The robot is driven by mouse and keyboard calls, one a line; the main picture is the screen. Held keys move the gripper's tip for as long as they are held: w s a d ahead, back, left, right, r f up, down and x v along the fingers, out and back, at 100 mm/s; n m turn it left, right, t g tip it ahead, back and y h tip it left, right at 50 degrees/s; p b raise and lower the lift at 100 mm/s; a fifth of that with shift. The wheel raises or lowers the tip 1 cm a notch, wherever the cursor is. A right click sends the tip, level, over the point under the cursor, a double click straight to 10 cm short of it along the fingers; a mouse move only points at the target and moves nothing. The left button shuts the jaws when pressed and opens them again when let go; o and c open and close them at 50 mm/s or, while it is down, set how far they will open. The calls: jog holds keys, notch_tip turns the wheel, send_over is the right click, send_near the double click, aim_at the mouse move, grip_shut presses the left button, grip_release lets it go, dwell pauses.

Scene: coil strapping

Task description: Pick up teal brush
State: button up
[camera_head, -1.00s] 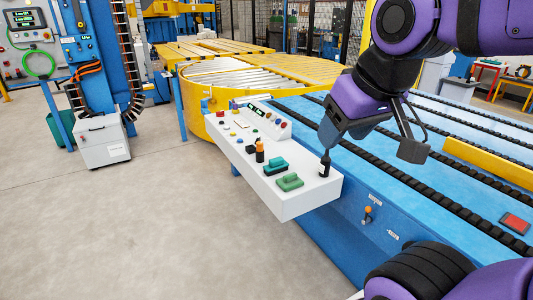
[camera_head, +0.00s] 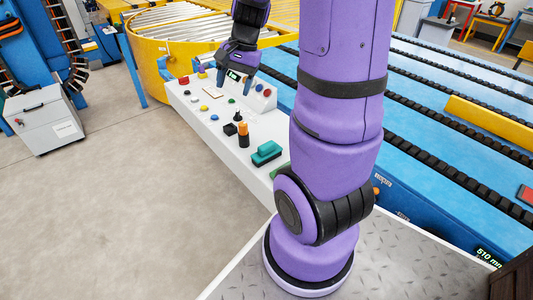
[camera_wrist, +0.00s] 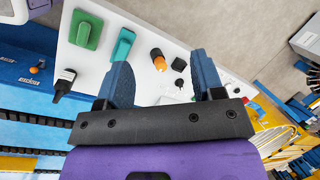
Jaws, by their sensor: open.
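The teal brush (camera_head: 266,153) lies on the white console (camera_head: 192,122), near its front end. It also shows in the wrist view (camera_wrist: 123,45), above the left finger tip in the picture and apart from it. My gripper (camera_head: 235,78) is open and empty over the far part of the console, beyond the brush in the head view. In the wrist view my gripper (camera_wrist: 163,75) shows two blue fingers spread wide. A green brush (camera_wrist: 86,29) lies beside the teal one; in the head view my arm hides most of it.
A dark bottle (camera_wrist: 63,82) stands near the console edge. Buttons dot the console's far part. The blue conveyor (camera_head: 432,125) runs alongside.

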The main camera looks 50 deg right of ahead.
jog(key=d+f+m, duration=0.4)
jog(key=d+f, duration=0.4)
jog(key=m+y, duration=0.1)
jog(key=m, duration=0.3)
send_near(267, 144)
jog(key=f, duration=0.1)
jog(key=a+f, duration=0.1)
jog(key=f, duration=0.1)
jog(key=shift+w+a+f+m+g, duration=0.25)
jog(key=shift+w+a+m+g, duration=0.05)
jog(key=shift+w+a, duration=0.1)
jog(key=shift+d+x, duration=0.2)
jog(key=shift+x, duration=3.1)
jog(key=c, duration=0.7)
jog(key=shift+c, duration=0.2)
notch_tip(267, 144, up, 10)
